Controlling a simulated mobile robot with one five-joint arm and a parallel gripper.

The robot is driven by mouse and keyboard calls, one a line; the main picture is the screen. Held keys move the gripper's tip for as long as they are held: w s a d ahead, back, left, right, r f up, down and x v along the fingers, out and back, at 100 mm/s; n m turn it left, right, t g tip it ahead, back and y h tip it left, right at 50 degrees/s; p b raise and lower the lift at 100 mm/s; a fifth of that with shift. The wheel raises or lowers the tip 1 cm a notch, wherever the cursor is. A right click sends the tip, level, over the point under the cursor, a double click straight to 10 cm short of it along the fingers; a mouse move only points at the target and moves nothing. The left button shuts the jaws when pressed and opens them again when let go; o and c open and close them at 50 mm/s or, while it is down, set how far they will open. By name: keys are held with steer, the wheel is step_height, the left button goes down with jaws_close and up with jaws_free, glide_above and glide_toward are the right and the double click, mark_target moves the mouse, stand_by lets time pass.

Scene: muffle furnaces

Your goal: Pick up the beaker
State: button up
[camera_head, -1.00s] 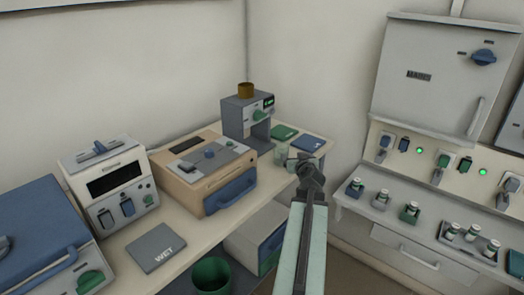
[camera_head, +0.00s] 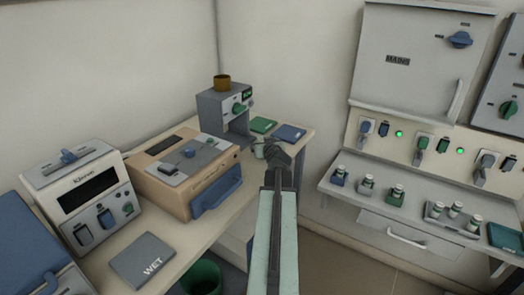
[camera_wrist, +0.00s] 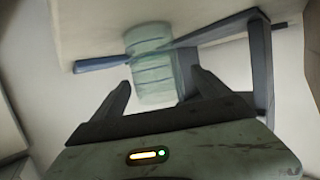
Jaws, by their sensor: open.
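The beaker (camera_wrist: 150,62) is pale, see-through and greenish, and stands on the bench in the wrist view, where the picture is turned. In the head view only a small part of the beaker (camera_head: 259,150) shows, near the bench's right end, beside my gripper (camera_head: 279,150). In the wrist view my gripper (camera_wrist: 158,88) is open, with one dark finger on each side of the beaker's near part. I cannot tell whether a finger touches it. In the head view my arm hides part of this area.
A grey machine with a brown cup (camera_head: 222,82) on top stands behind the beaker. Green (camera_head: 263,125) and blue (camera_head: 289,132) pads lie near it. A beige box (camera_head: 185,170) stands to the left. A shelf with several small bottles (camera_head: 397,194) is at the right.

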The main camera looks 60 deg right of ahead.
mark_target(262, 140)
steer(key=x, duration=0.2)
steer(key=b+x, duration=0.1)
steer(key=x, duration=0.1)
steer(key=shift+d+f, duration=0.2)
steer(key=shift+f, duration=0.1)
steer(key=shift+r, duration=0.1)
